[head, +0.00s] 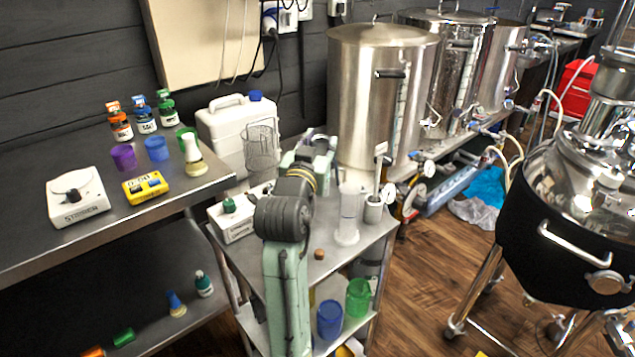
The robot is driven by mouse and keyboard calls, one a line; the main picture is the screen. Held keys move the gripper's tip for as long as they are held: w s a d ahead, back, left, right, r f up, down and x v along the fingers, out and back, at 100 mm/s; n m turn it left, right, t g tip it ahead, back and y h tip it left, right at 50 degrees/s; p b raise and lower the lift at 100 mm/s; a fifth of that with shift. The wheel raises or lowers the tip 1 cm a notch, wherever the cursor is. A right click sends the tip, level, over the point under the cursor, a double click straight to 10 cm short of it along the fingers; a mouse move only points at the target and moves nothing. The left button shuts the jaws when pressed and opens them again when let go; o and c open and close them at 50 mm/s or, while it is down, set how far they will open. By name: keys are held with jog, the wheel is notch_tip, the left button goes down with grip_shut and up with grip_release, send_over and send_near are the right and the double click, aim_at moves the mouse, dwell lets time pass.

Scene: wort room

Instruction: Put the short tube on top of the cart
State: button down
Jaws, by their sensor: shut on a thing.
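A clear short tube (348,215) with a wide pale foot shows upright at the cart's top, right of my arm. Whether its foot rests on the steel surface or hovers just above it I cannot tell. The cart (322,258) stands in the middle, with a steel top and a lower shelf. My gripper (330,186) is over the cart at the tube's upper left, shut on the tube; its fingers are mostly hidden behind my own arm.
A white box (236,222), a brown stopper (319,254) and a metal cup (374,209) share the cart top. A clear beaker (262,146) shows before the white jug (222,125). Steel kettles (366,90) stand behind. The bench is left; a black vessel (545,235) is right.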

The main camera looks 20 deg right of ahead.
notch_tip(320, 180, down, 5)
jog(key=b, duration=0.3)
jog(key=shift+r, duration=0.1)
jog(key=c, duration=1.2)
grip_release()
jog(key=shift+o, duration=0.2)
